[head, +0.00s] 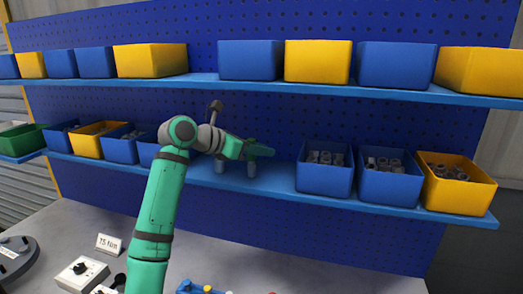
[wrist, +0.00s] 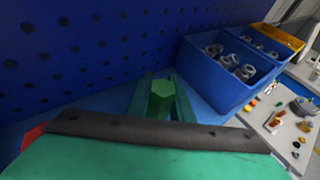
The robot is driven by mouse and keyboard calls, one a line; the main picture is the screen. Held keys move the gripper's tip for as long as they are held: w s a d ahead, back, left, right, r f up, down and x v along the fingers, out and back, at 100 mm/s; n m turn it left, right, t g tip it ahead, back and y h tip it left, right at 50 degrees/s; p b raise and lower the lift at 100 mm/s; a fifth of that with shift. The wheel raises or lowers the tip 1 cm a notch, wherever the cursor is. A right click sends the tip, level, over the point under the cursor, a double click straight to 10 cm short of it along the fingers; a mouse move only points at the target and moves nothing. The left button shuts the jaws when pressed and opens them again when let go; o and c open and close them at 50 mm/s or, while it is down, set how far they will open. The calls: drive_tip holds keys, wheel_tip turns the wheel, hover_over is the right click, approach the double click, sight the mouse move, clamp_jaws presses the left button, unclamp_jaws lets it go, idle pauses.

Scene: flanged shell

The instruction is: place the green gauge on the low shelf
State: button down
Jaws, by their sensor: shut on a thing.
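My gripper (head: 258,150) is over the low shelf (head: 276,178), in the gap between the left and right groups of bins. In the wrist view my gripper (wrist: 161,106) is shut on the green gauge (wrist: 161,96), which shows a hexagonal green top between the two green fingers. In the head view the gauge cannot be told apart from the green fingers. Two grey cylindrical pieces show under the wrist and fingers, close to the shelf; I cannot tell what they belong to. Whether the gauge touches the shelf is hidden.
A blue bin of grey parts (head: 324,168) stands right of my gripper, beside another blue bin (head: 389,177) and a yellow bin (head: 456,183). More bins stand left. The upper shelf (head: 300,87) runs above, and the blue pegboard (head: 270,120) is close behind.

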drive_tip(key=shift+f, duration=0.15)
drive_tip(key=c, duration=1.6)
unclamp_jaws()
drive_tip(key=shift+o, duration=0.2)
drive_tip(key=shift+a+r, duration=0.1)
drive_tip(key=shift+r, duration=0.1)
drive_tip(key=v, duration=1.1)
drive_tip(key=shift+s+a, duration=0.25)
drive_tip(key=shift+s, duration=0.1)
drive_tip(key=shift+w+r, duration=0.1)
